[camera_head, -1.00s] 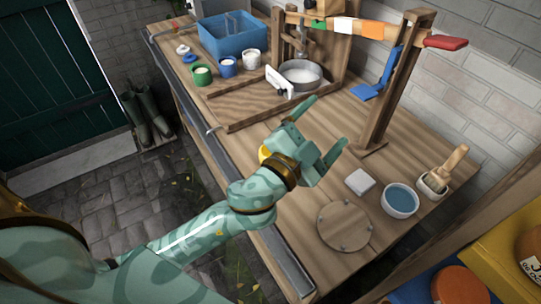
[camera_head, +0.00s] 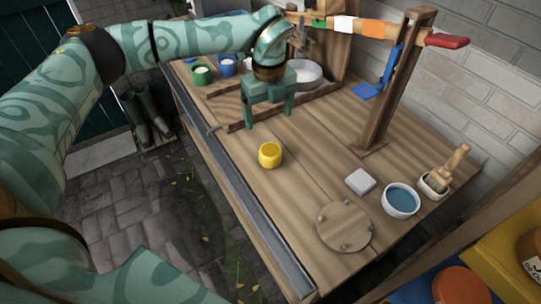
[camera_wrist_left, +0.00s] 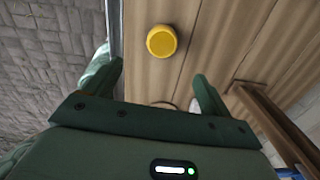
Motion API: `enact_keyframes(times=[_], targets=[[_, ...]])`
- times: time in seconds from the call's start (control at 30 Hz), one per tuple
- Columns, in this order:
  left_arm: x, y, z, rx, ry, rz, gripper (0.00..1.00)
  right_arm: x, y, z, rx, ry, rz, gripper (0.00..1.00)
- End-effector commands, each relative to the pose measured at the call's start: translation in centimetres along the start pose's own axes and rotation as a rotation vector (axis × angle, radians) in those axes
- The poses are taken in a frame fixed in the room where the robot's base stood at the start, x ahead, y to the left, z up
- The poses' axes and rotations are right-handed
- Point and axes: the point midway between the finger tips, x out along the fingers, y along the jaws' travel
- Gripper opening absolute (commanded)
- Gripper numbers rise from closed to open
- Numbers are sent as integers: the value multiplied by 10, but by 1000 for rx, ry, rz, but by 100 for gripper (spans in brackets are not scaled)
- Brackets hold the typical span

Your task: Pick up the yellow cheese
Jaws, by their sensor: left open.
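The yellow cheese (camera_head: 270,155) is a small round block standing on the wooden bench top, near its front edge. It also shows in the left wrist view (camera_wrist_left: 161,41), beyond the fingertips and between their lines. My left gripper (camera_head: 268,122) is open and empty, with its fingers pointing down. In the head view it is above and behind the cheese, apart from it. The two fingers also show in the left wrist view (camera_wrist_left: 160,78), spread wide. My right gripper is not in view.
A wooden post (camera_head: 388,90) with a red-ended beam stands at the right. A grey-white block (camera_head: 360,181), a bowl of blue liquid (camera_head: 400,199) and a round wooden board (camera_head: 345,226) lie right of the cheese. Green (camera_head: 201,74) and blue (camera_head: 227,66) cups stand at the back left. Bench around the cheese is clear.

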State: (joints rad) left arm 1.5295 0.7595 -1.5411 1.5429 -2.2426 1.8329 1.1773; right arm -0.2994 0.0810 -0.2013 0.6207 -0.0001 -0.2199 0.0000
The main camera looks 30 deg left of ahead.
Motion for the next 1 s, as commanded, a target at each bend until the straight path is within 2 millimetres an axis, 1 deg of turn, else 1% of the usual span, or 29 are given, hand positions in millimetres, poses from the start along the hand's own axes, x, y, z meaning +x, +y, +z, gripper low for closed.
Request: enact_keyframes(times=[0.03,0.1,0.2,0.3,0.4,0.57,0.83,0.9,1.0], targets=[[17,0,-1,3,4,5,83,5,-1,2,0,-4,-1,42],[36,0,-2,5,5,4,83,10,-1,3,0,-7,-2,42],[60,0,-2,6,5,3,83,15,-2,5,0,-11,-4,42],[78,-1,-2,7,5,2,83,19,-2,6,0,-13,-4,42],[88,-1,-2,8,5,-1,83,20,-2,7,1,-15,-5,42],[96,-2,-2,8,5,-1,83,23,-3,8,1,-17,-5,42],[139,-3,1,9,7,1,83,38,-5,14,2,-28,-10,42],[143,-4,1,9,6,-1,83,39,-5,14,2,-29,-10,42],[142,-4,1,9,4,-3,83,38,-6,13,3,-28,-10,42]])
